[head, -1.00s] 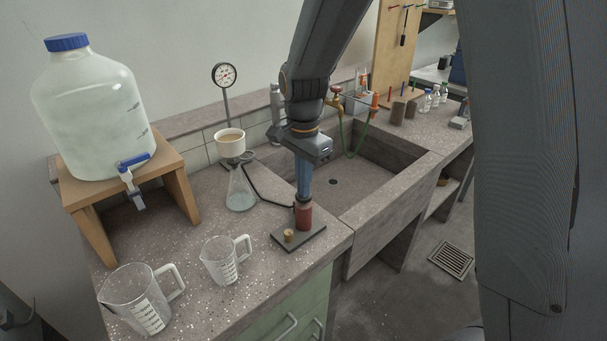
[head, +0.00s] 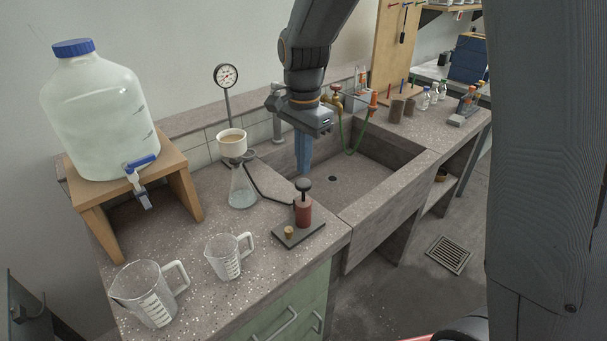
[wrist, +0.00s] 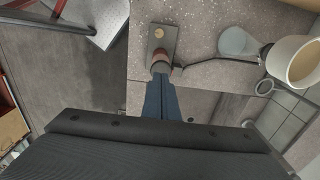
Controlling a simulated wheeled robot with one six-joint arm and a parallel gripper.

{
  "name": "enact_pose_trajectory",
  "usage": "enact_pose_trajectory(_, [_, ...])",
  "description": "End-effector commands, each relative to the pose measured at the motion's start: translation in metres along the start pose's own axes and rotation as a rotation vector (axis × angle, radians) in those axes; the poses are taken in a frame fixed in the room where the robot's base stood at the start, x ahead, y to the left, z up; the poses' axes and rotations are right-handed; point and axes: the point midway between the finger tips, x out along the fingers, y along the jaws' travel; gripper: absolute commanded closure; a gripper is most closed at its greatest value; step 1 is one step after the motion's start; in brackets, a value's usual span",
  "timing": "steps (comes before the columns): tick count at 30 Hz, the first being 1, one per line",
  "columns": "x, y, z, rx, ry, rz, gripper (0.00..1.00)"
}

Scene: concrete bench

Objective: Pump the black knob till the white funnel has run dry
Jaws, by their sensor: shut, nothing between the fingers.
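The black knob (head: 303,184) stands raised on its rod above the red pump cylinder (head: 303,212), which is fixed to a dark base plate (head: 308,235). My gripper (head: 304,170) is shut and empty, its blue fingers pointing down with the tips at or just above the knob; I cannot tell if they touch. The white funnel (head: 232,145) sits on a glass flask (head: 242,190); tan contents show inside the funnel. The flask holds some pale liquid.
A black hose (head: 268,192) runs from flask to pump. A gauge (head: 227,76) stands behind. Two measuring jugs (head: 150,297) (head: 228,258) and a large bottle (head: 97,118) on a wooden stand are at left. The sink (head: 345,185) lies right of the pump.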

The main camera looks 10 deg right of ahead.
Motion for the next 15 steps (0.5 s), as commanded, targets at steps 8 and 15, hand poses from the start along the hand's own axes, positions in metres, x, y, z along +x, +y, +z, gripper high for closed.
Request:
enact_pose_trajectory(8, [-0.050, -0.002, -0.001, 0.000, 0.001, -0.003, 1.00])
enact_pose_trajectory(15, [-0.067, -0.001, 0.000, 0.000, 0.000, -0.001, 1.00])
